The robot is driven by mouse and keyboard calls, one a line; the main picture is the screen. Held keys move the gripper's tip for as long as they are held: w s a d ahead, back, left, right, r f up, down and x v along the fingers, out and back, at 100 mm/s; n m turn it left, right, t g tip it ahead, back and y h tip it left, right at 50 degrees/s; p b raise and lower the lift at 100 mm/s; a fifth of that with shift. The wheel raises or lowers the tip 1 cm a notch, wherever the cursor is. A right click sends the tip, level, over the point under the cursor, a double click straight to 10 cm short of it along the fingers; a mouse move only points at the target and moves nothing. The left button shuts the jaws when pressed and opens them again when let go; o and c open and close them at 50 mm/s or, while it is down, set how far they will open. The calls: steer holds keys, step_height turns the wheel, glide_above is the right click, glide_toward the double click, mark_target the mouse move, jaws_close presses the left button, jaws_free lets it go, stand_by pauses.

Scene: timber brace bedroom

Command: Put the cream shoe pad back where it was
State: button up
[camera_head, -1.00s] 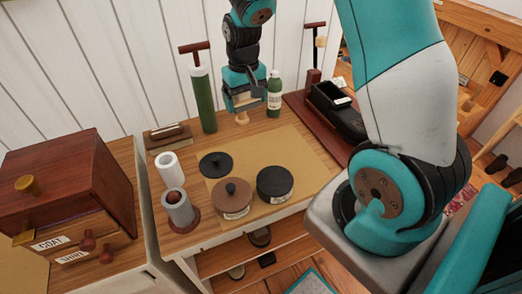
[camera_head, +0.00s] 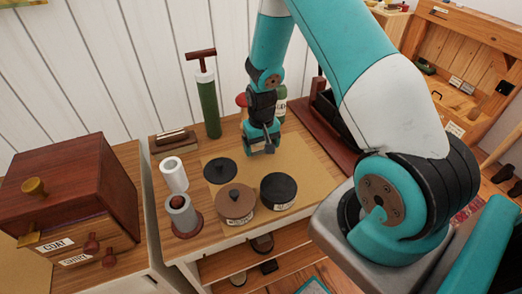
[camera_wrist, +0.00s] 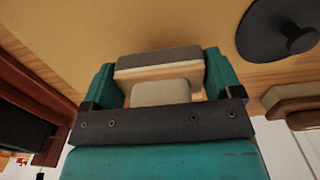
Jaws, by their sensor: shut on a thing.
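My gripper (camera_head: 262,150) is low over the back part of the tan mat (camera_head: 300,165) on the wooden bench. In the wrist view my gripper (camera_wrist: 162,78) is shut on a small block, the cream shoe pad (camera_wrist: 160,93), with a cream part, a pale wood layer and a grey-brown face. One teal finger is on each side of it. In the head view the pad is mostly hidden by the gripper, and I cannot tell whether it touches the mat.
A black lid (camera_head: 220,171), brown tin (camera_head: 236,203) and black tin (camera_head: 279,190) are in front. A white roll (camera_head: 174,175) and grey cylinder (camera_head: 181,213) are at left. The mat's right side is clear.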

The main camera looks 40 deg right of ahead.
mark_target(261, 152)
steer(key=shift+f, duration=1.4)
steer(key=shift+f, duration=0.2)
steer(key=o, duration=0.8)
steer(key=shift+r, duration=0.2)
